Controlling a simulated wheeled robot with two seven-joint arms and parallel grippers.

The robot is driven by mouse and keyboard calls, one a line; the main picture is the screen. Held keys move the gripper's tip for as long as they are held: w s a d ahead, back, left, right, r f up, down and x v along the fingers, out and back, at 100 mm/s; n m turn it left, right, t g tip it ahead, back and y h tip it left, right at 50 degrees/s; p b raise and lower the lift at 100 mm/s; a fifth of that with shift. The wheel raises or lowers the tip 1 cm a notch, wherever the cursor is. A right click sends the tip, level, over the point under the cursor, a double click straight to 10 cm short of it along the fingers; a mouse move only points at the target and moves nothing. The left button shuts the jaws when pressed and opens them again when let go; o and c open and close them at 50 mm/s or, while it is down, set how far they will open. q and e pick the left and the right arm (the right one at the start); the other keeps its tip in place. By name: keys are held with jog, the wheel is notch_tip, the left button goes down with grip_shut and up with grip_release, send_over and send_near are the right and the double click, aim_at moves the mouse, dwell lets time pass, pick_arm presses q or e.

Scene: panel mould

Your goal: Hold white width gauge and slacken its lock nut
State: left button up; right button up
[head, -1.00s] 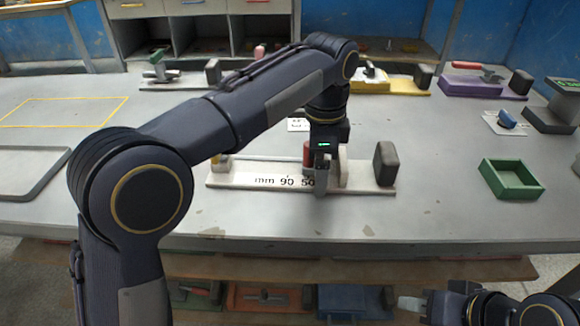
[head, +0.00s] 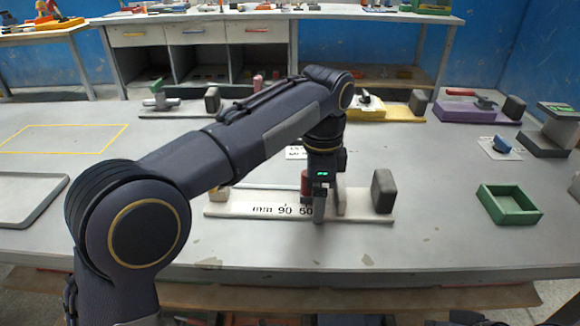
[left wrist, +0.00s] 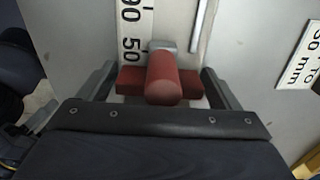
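The white width gauge (head: 235,209) lies flat near the front of the grey table, with "mm 90 50" on its face and a dark block (head: 383,191) at its right end. Its red lock nut (head: 306,184) stands on it and shows in the left wrist view (left wrist: 163,80) as a red cross bar with a round handle. My left gripper (head: 320,214) points down at the gauge beside the nut. In the left wrist view its fingers (left wrist: 157,72) are apart, one on each side of the red bar, with no clear grip.
A green open tray (head: 508,204) stands to the right. Yellow (head: 395,114) and purple (head: 450,110) gauges and a whitish one (head: 180,108) lie along the back. A grey tray (head: 25,205) lies at the left. The front strip of table is clear.

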pick_arm(q)
jog(key=shift+o, duration=1.3)
